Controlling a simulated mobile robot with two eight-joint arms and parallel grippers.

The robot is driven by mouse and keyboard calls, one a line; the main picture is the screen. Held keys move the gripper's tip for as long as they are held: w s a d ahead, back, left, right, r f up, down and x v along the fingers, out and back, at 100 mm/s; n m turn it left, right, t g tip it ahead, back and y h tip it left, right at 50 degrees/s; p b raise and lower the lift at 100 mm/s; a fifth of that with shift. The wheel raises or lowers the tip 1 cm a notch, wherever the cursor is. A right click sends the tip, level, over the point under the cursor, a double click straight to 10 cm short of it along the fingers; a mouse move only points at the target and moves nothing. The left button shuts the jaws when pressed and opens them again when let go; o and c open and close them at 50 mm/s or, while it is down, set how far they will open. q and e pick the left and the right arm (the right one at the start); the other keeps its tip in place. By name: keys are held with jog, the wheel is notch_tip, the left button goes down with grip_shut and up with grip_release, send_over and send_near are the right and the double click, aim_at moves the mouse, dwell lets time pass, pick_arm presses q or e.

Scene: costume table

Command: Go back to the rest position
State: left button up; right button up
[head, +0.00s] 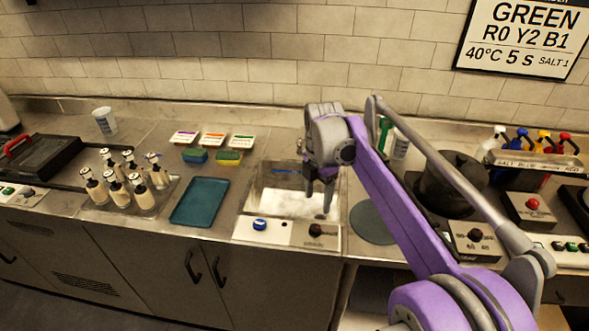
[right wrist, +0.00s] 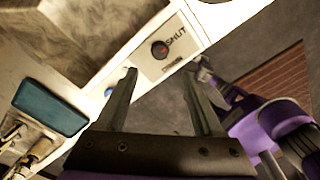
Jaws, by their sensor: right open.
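My right arm comes in from the lower right of the head view. My right gripper (head: 318,198) points down over the sink basin (head: 285,205) in the counter, with its fingers apart and nothing between them. In the right wrist view the two fingers of my right gripper (right wrist: 160,78) are spread and empty, with the white panel and its SHUT knob (right wrist: 160,50) beyond them. My left gripper does not show in the head view. Purple parts of my own body show at the right of the wrist view.
Left of the sink are a teal tray (head: 200,201), several pump bottles (head: 141,192), sponges (head: 229,157) and a white cup (head: 104,122). A round grey mat (head: 373,222) and a dark pot (head: 452,182) are to the right. A blue knob (head: 259,224) is on the front panel.

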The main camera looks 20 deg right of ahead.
jog(key=shift+s, duration=0.1)
jog(key=s+a+f+m+t, duration=0.1)
jog(key=s+a+f+m, duration=0.2)
jog(key=s+m, duration=0.4)
jog(key=s+a+f+m+t, duration=0.2)
jog(key=s+a+f+m, duration=0.2)
jog(key=s+f+m, duration=0.1)
jog(key=s+a+f+m+t, duration=0.2)
jog(key=s+a+f+m, duration=0.1)
jog(key=s+m, duration=0.5)
jog(key=shift+s+a+f+m, duration=0.3)
jog(key=shift+s+f, duration=0.3)
jog(key=shift+f, duration=0.15)
